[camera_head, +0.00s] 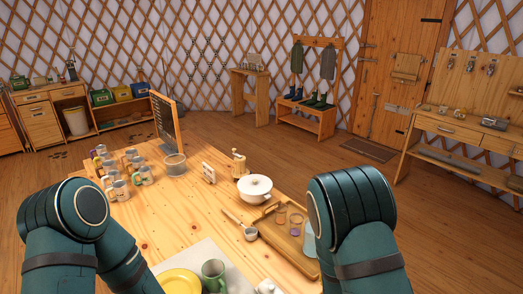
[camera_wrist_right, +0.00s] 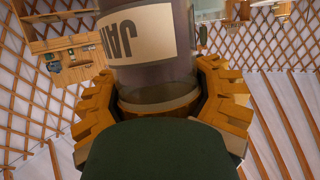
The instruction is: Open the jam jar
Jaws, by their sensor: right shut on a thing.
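The jam jar (camera_wrist_right: 140,35) fills the upper middle of the right wrist view. The jar's far end is cut off by the frame. In the head view both arms show, but neither gripper does, and I do not see the jar there.
A yellow plate (camera_head: 180,281) and green mug (camera_head: 213,273) stand at the near edge. The table's left middle is clear.

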